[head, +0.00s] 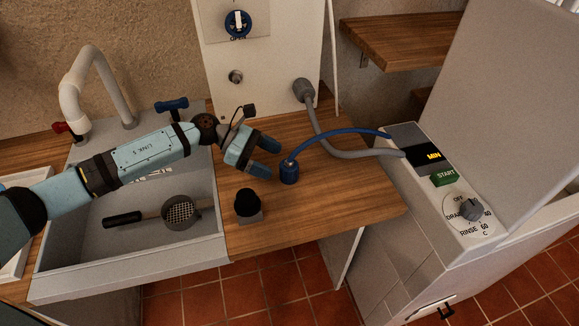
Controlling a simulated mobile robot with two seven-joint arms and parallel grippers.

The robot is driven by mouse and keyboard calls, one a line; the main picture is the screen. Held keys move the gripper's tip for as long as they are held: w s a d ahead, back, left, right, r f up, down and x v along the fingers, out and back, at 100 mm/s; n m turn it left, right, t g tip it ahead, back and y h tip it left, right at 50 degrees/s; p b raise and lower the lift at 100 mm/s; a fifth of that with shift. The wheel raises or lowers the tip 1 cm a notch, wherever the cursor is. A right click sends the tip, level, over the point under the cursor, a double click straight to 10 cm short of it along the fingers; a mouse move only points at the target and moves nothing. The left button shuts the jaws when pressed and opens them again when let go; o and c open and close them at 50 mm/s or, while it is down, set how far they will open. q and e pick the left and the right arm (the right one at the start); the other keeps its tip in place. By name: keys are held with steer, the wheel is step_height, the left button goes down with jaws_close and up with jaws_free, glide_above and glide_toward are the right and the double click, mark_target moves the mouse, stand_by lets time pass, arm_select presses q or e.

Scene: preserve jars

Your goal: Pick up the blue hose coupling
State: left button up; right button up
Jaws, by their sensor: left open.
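The blue hose coupling (289,173) stands on the wooden counter, at the end of a thin blue hose (335,134). The hose arcs over from the machine on the right. My left gripper (266,158) is open just to the left of the coupling, with its blue fingers pointing toward it. There is no visible contact, and nothing shows between the fingers. My right gripper is not in view.
A sink (45,240) with a strainer (181,213) lies to the left. A small block with a black knob (248,205) stands in front of the gripper. A grey hose (330,145) runs behind the coupling to the white panel. Bare wooden counter (335,215) lies right of the coupling.

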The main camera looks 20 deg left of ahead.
mark_target(286, 163)
arm_select(q)
steer(key=shift+x, duration=0.8)
steer(key=shift+d, duration=0.45)
steer(key=x, duration=0.2)
steer(key=p+x, duration=0.1)
steer(key=shift+w+d+r, duration=0.1)
steer(key=shift+w+d, duration=0.1)
steer(key=shift+d, duration=0.25)
steer(key=shift+d+f, duration=0.2)
steer(key=shift+d, duration=0.1)
steer(key=c, duration=1.1)
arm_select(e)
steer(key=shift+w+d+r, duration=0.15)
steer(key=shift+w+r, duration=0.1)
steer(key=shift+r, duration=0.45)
arm_select(q)
step_height(286, 163, up, 28)
steer(key=shift+r+b, duration=0.1)
steer(key=shift+b, duration=0.35)
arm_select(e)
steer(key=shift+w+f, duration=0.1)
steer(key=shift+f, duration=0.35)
